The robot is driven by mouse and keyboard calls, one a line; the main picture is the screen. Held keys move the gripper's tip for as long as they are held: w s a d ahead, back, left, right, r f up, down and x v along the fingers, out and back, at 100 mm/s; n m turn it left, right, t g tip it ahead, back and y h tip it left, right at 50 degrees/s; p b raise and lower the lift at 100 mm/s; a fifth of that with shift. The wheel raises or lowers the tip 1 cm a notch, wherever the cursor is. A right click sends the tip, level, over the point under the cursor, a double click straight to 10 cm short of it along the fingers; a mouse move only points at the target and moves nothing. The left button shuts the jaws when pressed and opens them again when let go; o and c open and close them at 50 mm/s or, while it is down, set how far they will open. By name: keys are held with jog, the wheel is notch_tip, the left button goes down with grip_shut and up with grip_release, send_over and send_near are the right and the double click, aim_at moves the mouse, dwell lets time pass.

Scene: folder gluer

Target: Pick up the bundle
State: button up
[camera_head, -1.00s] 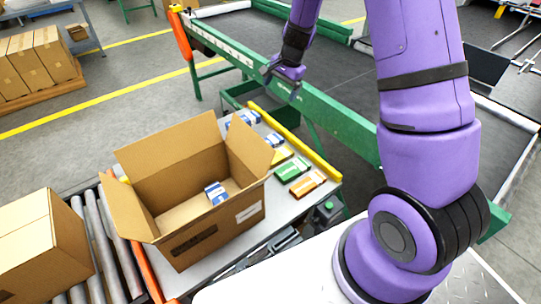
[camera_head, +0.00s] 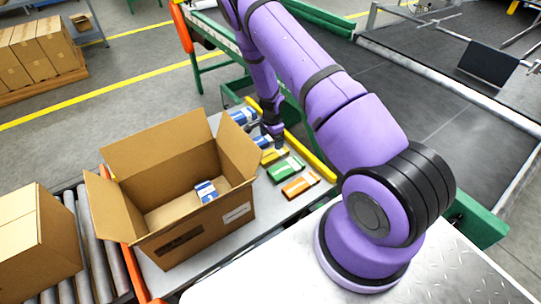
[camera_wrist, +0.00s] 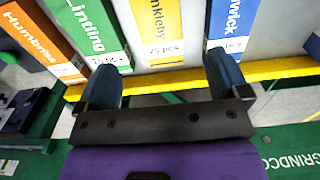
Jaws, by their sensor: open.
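My gripper (camera_head: 270,138) is open and empty, hanging low over the row of bundles on the grey table. In the wrist view its two fingers (camera_wrist: 163,72) are spread to either side of the near end of the yellow and white bundle (camera_wrist: 158,30), which shows partly hidden in the head view (camera_head: 273,156). A green bundle (camera_head: 286,169) and an orange bundle (camera_head: 300,185) lie nearer. Blue bundles (camera_head: 242,116) lie on the far side, partly behind my gripper. One blue and white bundle (camera_head: 205,191) lies inside the open carton. I cannot tell which bundle is meant.
The open carton (camera_head: 177,231) stands left of the bundles with its flaps up. A yellow rail (camera_head: 318,165) edges the table, with the green-framed conveyor (camera_head: 440,130) beyond. A closed carton (camera_head: 35,245) sits on the rollers (camera_head: 95,250) at left.

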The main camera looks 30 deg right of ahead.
aim_at(273, 153)
notch_tip(273, 153, down, 5)
jog(key=shift+r, duration=0.1)
jog(key=shift+d+f, duration=0.15)
jog(key=shift+f, duration=1.15)
jog(key=shift+d+f, duration=0.1)
jog(key=shift+f, duration=1.2)
jog(key=c, duration=1.1)
